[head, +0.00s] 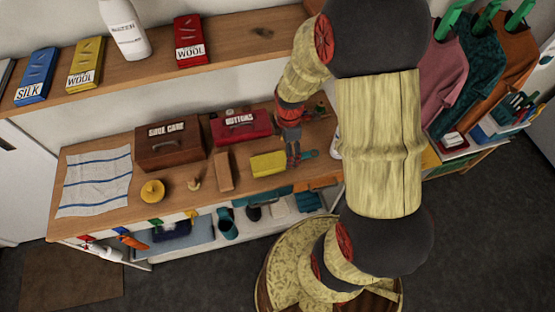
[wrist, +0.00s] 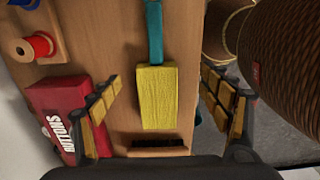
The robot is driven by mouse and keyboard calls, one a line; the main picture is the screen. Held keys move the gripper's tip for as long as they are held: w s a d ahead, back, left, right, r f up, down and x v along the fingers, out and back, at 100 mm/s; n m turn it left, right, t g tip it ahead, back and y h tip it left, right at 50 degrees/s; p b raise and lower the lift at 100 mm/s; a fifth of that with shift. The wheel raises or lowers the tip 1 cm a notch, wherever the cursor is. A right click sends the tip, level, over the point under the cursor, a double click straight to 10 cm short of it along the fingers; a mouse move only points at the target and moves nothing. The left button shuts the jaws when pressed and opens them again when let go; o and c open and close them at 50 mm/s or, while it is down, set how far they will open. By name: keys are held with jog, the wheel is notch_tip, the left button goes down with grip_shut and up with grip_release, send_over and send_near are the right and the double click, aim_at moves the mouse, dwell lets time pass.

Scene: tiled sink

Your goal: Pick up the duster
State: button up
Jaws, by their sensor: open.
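The duster is a flat yellow piece (head: 268,164) lying on the wooden worktop, right of the middle. In the wrist view the duster (wrist: 157,97) lies lengthwise between my two fingers, below them. A teal strip (wrist: 154,30) meets its far end; I cannot tell whether the two are joined. My gripper (head: 293,152) hangs over the worktop at the duster's right end in the head view. In the wrist view my gripper (wrist: 161,82) is open and empty, with one finger on each side of the duster and gaps between.
A red buttons box (wrist: 60,115) lies beside the left finger. A brush (wrist: 157,146) lies close to the duster's near end. A red spool (wrist: 40,45) stands farther off. A brown shoe care box (head: 170,146), yellow tin (head: 153,191) and striped cloth (head: 95,181) occupy the left worktop.

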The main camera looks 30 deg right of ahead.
jog(key=f, duration=0.4)
jog(key=f+b, duration=0.1)
jog(key=f, duration=0.1)
jog(key=shift+w+f, duration=0.2)
jog(key=shift+w, duration=0.15)
jog(key=shift+c, duration=0.9)
jog(key=c, duration=1.1)
jog(key=shift+r, duration=0.1)
